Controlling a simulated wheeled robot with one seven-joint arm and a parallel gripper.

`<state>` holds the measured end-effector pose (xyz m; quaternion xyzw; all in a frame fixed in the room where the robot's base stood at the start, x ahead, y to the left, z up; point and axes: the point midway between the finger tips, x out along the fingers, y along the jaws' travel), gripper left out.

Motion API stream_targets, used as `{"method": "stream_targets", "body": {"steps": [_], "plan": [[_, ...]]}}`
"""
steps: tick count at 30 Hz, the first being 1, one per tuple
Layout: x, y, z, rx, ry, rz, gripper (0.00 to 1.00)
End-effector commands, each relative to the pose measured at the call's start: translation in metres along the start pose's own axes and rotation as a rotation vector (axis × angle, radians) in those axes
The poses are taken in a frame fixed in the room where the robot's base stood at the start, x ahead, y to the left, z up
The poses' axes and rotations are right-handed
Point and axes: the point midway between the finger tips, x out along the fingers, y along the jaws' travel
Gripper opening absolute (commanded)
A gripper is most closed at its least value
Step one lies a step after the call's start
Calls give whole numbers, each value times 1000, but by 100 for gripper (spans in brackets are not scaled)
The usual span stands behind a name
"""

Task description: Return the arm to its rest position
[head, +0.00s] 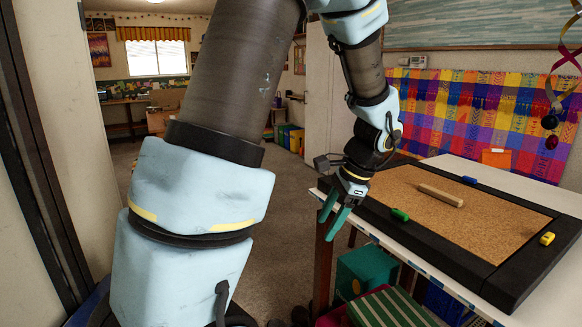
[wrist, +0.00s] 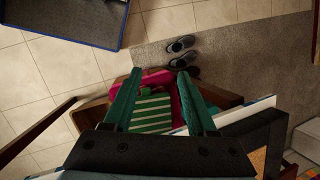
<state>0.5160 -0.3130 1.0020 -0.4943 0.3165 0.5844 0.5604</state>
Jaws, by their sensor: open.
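My arm reaches across the head view, and my gripper (head: 329,222) hangs at its end beside the left edge of the table (head: 365,228). Its two green fingers point down and are apart, with nothing between them. In the wrist view my gripper (wrist: 160,76) is open and empty above the floor area, with a green-striped item (wrist: 152,112) and a pink crate (wrist: 160,80) below it.
A black-framed cork board (head: 455,245) lies on the table with a wooden stick (head: 440,195) on it. Green (head: 399,214), yellow (head: 547,238) and blue (head: 469,180) pieces lie around it. A green crate (head: 365,270) stands under the table. Shoes (wrist: 181,44) lie on the floor.

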Motion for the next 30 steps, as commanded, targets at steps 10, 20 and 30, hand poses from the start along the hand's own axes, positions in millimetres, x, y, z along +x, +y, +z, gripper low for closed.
{"method": "stream_targets", "body": {"steps": [10,20,30], "plan": [[42,20,114,-921,218,236,57],[52,31,148,-1280,277,281,57],[52,31,148,-1278,277,280,57]]}}
